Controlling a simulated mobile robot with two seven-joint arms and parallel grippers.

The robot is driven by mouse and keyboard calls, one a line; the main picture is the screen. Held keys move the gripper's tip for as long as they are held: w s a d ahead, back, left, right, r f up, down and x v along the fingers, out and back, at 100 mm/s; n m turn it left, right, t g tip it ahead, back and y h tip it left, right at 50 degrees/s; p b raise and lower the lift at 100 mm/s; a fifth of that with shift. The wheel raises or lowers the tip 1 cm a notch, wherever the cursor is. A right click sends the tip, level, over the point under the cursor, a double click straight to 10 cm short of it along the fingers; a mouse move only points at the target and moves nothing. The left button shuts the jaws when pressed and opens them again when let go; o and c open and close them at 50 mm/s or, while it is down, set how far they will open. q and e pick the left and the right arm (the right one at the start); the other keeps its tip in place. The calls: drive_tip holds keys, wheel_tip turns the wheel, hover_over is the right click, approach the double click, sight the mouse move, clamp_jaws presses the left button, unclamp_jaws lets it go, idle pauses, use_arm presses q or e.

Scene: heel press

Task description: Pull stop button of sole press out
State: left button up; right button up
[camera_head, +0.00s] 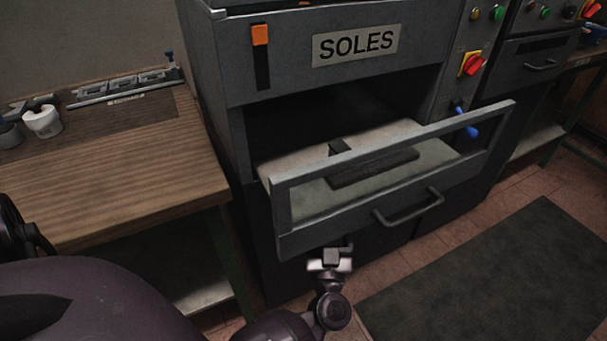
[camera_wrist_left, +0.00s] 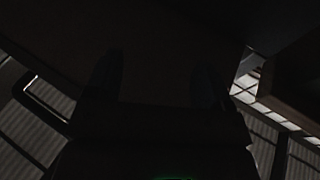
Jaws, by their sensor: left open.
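The sole press (camera_head: 280,75) carries a SOLES sign (camera_head: 354,45). On its right-hand panel is a red knob on a yellow plate (camera_head: 472,65); I cannot tell whether it is the stop button. Above it are small yellow (camera_head: 475,13) and green (camera_head: 498,13) buttons. My left gripper (camera_head: 331,255) is low, just below the front of the press's pulled-out drawer (camera_head: 350,218), well apart from the panel. In the dark left wrist view, its fingers (camera_wrist_left: 158,85) stand apart with nothing visible between them. My right gripper is not in view.
The drawer juts out, with a bar handle (camera_head: 408,207) in front. A blue-knobbed lever (camera_head: 466,130) sits beside it. A second machine (camera_head: 535,65) stands right. A dark mat (camera_head: 500,280) covers clear floor.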

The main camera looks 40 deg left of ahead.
use_arm(q)
wheel_tip(320, 180, down, 5)
drive_tip(key=a+n+g+y, duration=0.3)
drive_tip(key=g, duration=0.6)
drive_tip(key=shift+s+b+x, duration=0.2)
drive_tip(key=shift+b+x, duration=1.2)
drive_tip(key=shift+x, duration=3.7)
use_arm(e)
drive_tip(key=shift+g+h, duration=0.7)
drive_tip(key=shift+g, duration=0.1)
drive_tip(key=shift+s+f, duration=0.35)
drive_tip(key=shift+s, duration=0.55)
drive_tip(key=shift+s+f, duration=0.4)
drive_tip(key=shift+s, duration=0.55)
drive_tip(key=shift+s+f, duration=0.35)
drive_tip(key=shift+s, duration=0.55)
use_arm(q)
drive_tip(key=shift+a, duration=0.1)
